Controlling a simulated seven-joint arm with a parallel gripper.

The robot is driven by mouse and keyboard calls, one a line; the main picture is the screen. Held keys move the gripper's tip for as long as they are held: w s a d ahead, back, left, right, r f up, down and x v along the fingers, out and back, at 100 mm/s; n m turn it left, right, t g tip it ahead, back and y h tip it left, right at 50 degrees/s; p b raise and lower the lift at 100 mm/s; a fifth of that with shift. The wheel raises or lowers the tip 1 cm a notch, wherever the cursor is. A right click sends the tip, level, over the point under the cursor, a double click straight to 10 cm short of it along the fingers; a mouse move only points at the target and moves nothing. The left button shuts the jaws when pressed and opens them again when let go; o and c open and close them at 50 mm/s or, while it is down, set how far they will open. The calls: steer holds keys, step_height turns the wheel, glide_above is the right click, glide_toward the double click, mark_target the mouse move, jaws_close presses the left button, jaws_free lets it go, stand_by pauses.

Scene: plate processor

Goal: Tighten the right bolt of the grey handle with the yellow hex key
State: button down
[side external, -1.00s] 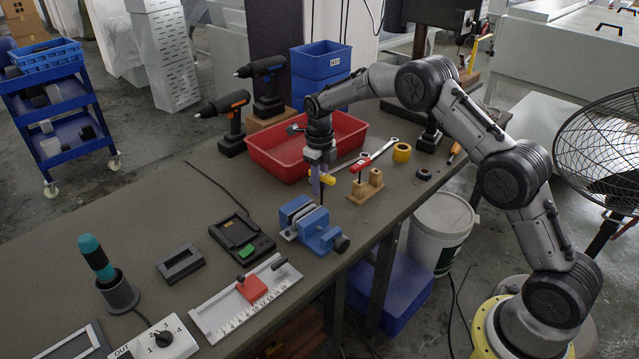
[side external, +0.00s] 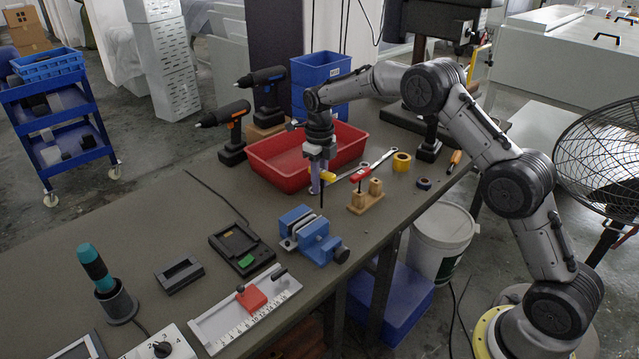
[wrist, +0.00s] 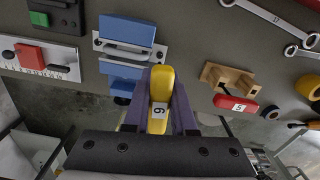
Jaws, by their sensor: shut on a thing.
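My gripper (side external: 318,186) is shut on the yellow hex key (wrist: 160,92), which is marked 6. The key's dark shaft points down in the side view, with its tip above the bench and apart from the vise. The blue vise (side external: 322,244) stands on the bench, in front of my gripper. The grey handle (wrist: 126,50) lies across the vise between its blue jaws, with a bolt spot near each end. The handle's right end is close beside the key in the wrist view. The key's tip is hidden there.
A wooden block (side external: 366,202) with a red key (wrist: 236,104) marked 5 stands right of the vise. A red bin (side external: 262,160), spanners (side external: 378,162) and yellow tape (side external: 401,162) lie behind. A black tray (side external: 240,248) and a ruler fixture (side external: 242,318) are left of the vise.

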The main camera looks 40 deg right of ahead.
steer(key=n, duration=1.6)
steer(key=s+n, duration=0.1)
steer(key=n, duration=0.7)
steer(key=shift+a, duration=0.25)
stand_by(0.5)
steer(key=shift+f, duration=1.7)
steer(key=shift+f, duration=0.3)
